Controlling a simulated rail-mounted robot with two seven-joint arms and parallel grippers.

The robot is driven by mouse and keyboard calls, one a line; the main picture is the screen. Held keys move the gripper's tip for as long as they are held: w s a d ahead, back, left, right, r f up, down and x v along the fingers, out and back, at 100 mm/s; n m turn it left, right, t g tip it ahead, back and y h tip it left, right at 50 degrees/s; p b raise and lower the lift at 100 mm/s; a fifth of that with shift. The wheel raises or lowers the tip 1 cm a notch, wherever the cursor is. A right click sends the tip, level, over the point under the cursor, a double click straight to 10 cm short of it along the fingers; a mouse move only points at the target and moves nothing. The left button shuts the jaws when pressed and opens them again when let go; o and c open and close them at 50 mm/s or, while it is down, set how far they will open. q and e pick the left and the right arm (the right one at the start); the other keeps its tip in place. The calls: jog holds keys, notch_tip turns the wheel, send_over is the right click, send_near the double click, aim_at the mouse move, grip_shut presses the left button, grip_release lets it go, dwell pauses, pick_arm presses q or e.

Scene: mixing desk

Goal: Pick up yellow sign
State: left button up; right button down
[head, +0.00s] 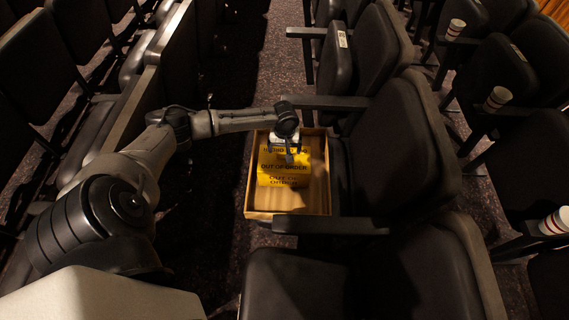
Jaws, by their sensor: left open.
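Yellow signs (283,182) with black "OUT OF ORDER" lettering lie in a shallow cardboard box (262,213). They appear to overlap, with several lines of the lettering showing. My left gripper (290,157) is over the far part of the signs, pointing down, and is open. It hides part of the upper lettering. I cannot tell whether its fingers touch a sign. My right gripper is not in view.
The box sits at a dark folding seat (400,140), between its armrests (330,225). Rows of dark seats stand on both sides. Striped cups (497,98) stand on the armrests at right. A patterned carpet aisle (225,240) runs left of the box.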

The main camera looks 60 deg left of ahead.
aim_at(284, 154)
pick_arm(q)
notch_tip(284, 154, down, 5)
jog(key=b, duration=0.3)
jog(key=shift+r, duration=0.15)
jog(key=shift+c, duration=0.2)
jog(key=c, duration=1.3)
jog(key=shift+r, duration=0.1)
